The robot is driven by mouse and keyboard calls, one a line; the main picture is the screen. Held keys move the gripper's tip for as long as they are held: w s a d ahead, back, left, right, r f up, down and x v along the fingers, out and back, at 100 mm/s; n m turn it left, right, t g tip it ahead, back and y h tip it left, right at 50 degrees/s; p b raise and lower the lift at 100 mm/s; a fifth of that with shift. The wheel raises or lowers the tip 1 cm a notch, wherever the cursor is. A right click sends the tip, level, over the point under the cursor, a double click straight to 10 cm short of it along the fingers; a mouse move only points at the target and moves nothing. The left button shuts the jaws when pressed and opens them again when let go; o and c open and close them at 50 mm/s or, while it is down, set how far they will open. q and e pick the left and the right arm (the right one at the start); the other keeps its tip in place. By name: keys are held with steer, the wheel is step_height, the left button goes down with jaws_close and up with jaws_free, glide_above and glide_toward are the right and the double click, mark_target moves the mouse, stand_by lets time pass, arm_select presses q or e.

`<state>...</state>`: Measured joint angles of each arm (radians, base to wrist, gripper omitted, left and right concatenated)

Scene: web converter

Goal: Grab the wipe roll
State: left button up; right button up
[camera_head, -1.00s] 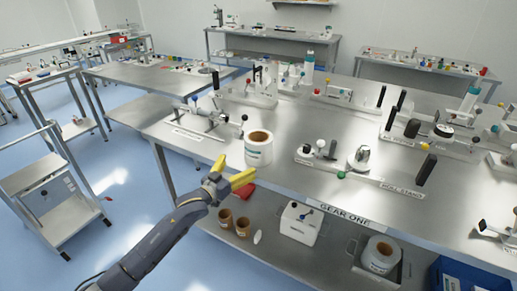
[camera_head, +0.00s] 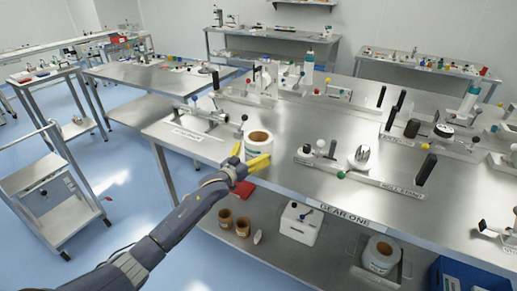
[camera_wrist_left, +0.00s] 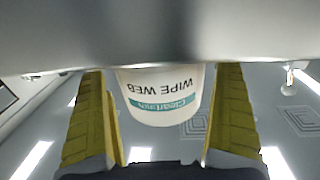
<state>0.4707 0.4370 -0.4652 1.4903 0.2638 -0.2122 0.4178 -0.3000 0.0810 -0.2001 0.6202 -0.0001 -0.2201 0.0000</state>
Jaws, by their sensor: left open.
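The wipe roll (camera_head: 259,146) is a white cylinder with a brown core, upright on the steel table near its front edge. In the left wrist view the wipe roll (camera_wrist_left: 160,95) shows its "WIPE WEB" label between the two yellow fingers. My left gripper (camera_head: 248,158) is open, at the front of the roll, one finger at its left and one at its lower right. The same gripper (camera_wrist_left: 160,120) shows in the left wrist view with gaps between its fingers and the roll. My right gripper is not in view.
A fixture with a lever (camera_head: 210,115) stands left of the roll, and a block with knobs (camera_head: 325,160) stands to its right. A red object (camera_head: 244,189) lies under my gripper.

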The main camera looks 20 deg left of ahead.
arm_select(q)
steer(key=shift+w+d, duration=0.1)
steer(key=shift+w, duration=0.2)
steer(key=c, duration=1.3)
